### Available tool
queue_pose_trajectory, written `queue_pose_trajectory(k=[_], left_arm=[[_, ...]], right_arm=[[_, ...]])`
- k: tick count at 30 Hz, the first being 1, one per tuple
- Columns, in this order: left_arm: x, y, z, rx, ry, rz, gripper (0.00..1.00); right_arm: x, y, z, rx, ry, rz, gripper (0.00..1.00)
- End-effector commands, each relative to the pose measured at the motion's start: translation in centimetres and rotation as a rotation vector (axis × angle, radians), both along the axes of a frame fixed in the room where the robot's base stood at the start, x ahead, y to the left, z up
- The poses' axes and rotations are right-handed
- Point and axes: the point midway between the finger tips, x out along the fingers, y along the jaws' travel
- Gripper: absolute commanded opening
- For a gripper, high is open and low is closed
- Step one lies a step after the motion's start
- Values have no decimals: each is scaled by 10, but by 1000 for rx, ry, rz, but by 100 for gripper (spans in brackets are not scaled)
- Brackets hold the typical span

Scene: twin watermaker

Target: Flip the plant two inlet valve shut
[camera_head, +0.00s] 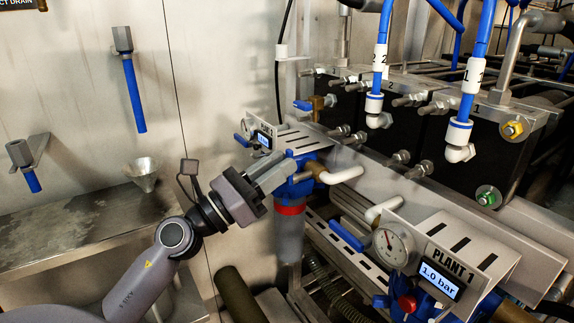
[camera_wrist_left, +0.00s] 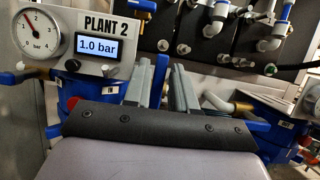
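The plant two panel (camera_wrist_left: 98,45) shows a gauge and a 1.0 bar display in the left wrist view. In the head view its display (camera_head: 264,139) is small, behind my left gripper. Blue handles show around it: one at the panel's left side (camera_head: 241,141) and one on a brass fitting (camera_head: 302,106) behind it. I cannot tell which is the inlet valve. My left gripper (camera_head: 285,172) is at the front right of the panel, over the blue filter head (camera_head: 312,187). My right gripper is not in view.
The plant one panel (camera_head: 447,275) stands at the lower right, with a blue handle (camera_head: 347,236) beside it. White pipe elbows (camera_head: 342,175) lie close right of my left gripper. A steel shelf (camera_head: 75,232) and a funnel (camera_head: 143,172) are at left.

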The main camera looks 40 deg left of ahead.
Motion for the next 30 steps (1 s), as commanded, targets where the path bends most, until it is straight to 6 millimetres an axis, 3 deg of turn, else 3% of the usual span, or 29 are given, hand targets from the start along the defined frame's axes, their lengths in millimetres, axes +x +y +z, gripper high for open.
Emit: queue_pose_trajectory(k=[1, 10, 30], left_arm=[[-7, 3, -9, 1, 2, 1, 26], [-34, 14, -17, -1, 0, 0, 26], [-36, 15, -17, -18, 7, -5, 26]], right_arm=[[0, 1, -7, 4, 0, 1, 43], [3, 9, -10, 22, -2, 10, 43], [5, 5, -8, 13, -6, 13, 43]])
